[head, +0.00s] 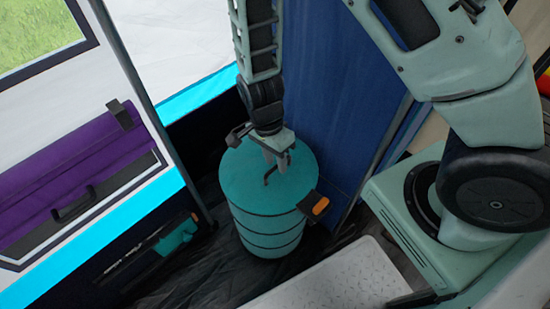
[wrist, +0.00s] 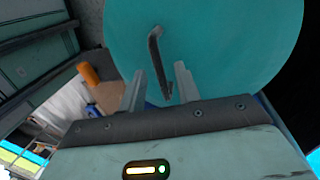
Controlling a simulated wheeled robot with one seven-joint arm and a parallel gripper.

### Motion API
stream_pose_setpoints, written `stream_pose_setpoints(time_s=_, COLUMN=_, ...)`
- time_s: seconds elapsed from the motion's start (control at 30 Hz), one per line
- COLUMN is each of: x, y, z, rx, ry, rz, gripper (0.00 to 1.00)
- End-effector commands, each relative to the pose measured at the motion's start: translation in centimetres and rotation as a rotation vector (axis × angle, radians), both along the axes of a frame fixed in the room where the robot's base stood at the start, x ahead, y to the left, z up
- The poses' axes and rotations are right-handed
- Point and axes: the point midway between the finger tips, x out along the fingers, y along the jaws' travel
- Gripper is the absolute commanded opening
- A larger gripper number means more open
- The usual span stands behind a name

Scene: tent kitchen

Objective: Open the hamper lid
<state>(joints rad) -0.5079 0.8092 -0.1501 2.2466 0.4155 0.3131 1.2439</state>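The hamper (head: 262,232) is a teal cylinder with dark bands, standing upright on the dark floor. Its round teal lid (head: 240,175) lies flat and closed on top. A dark bar handle (wrist: 155,50) is fixed to the lid, and it also shows in the head view (head: 268,176). My gripper (head: 277,160) points down over the lid at the handle. In the wrist view my gripper (wrist: 160,85) is open, with its two grey fingers apart. The near end of the handle appears between the fingers; I cannot tell whether they touch it.
A blue panel (head: 335,110) stands close behind the hamper. A dark post (head: 150,100) and a purple roll (head: 75,180) are at left. A black tab with an orange end (head: 320,206) juts beside the hamper's right side. A teal item (head: 175,240) lies low at left.

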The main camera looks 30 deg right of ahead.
Motion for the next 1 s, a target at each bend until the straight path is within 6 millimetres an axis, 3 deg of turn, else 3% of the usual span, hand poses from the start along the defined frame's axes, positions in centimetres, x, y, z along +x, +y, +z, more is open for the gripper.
stream_pose_setpoints(time_s=0.07, x=0.0, y=0.0, z=0.0, rx=0.0, ry=0.0, rz=0.0, gripper=0.27)
stream_pose_setpoints(time_s=0.17, x=0.0, y=0.0, z=0.0, rx=0.0, ry=0.0, rz=0.0, gripper=0.0)
stream_pose_setpoints(time_s=0.57, x=0.3, y=0.1, z=0.9, rx=-0.009, ry=0.029, rz=0.002, gripper=0.0)
stream_pose_setpoints(time_s=1.0, x=2.5, y=0.8, z=5.1, rx=-0.09, ry=0.271, rz=0.002, gripper=0.0)
